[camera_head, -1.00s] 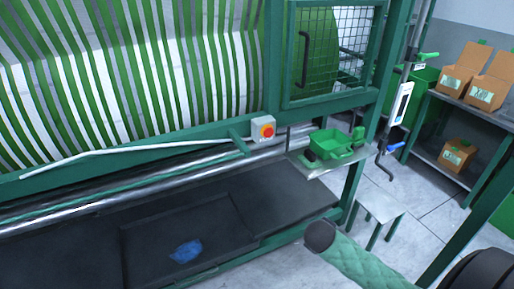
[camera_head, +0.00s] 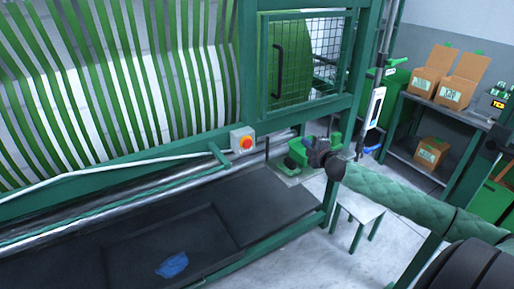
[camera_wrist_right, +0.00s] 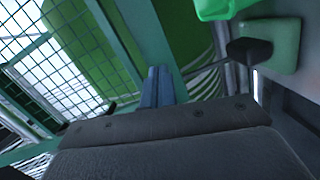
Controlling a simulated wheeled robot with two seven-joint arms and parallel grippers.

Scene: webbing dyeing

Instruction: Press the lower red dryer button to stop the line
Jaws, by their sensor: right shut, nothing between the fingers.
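The button does not show clearly there. My left gripper is out of view.
A mesh guard door (camera_head: 305,62) stands above. A white stool (camera_head: 357,207) and a shelf with cardboard boxes (camera_head: 455,92) are on the right. A blue cloth (camera_head: 172,265) lies on the dark bed.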

